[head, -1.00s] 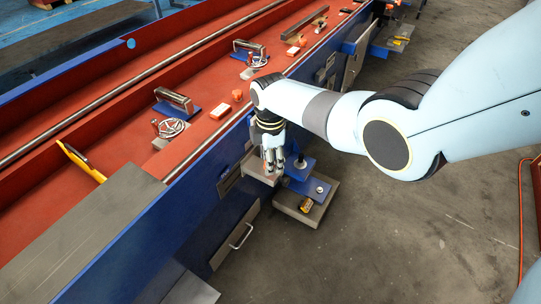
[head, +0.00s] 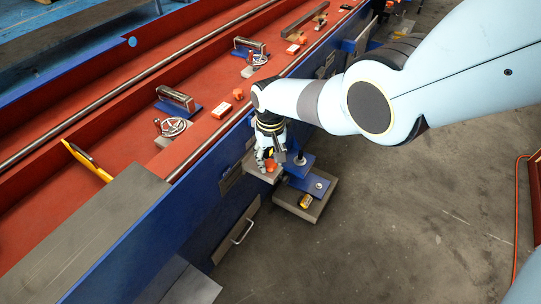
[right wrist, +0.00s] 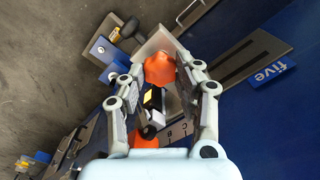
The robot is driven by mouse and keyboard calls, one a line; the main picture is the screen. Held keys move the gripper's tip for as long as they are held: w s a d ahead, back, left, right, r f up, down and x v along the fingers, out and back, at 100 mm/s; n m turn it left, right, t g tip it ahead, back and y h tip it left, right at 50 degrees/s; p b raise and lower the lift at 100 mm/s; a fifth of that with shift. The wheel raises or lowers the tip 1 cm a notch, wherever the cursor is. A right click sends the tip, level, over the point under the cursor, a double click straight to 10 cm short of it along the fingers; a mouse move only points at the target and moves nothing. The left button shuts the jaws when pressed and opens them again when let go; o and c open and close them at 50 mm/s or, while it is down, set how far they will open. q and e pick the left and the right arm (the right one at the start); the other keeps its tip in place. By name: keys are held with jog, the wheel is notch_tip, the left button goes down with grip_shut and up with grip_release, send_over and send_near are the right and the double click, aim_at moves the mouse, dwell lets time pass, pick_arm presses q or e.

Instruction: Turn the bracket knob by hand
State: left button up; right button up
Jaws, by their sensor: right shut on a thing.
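The orange bracket knob (head: 270,166) sits on a grey plate (head: 256,175) that sticks out from the side of the blue bench. My right gripper (head: 266,160) reaches down to it from above. In the right wrist view the knob (right wrist: 160,69) lies between the fingertips of my right gripper (right wrist: 164,73), which is shut on it. The fingers partly hide the knob in the head view. My left gripper is not in view.
A blue bracket with a lower plate (head: 322,204) stands right beside the gripper, with a yellow-and-black item (head: 305,201) on it. The red-topped bench (head: 205,129) carries handles and small orange blocks. Open floor lies to the right.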

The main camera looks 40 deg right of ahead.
jog(key=o, duration=0.9)
notch_tip(320, 180, up, 2)
jog(key=shift+r+p, duration=0.1)
jog(key=shift+p, duration=0.9)
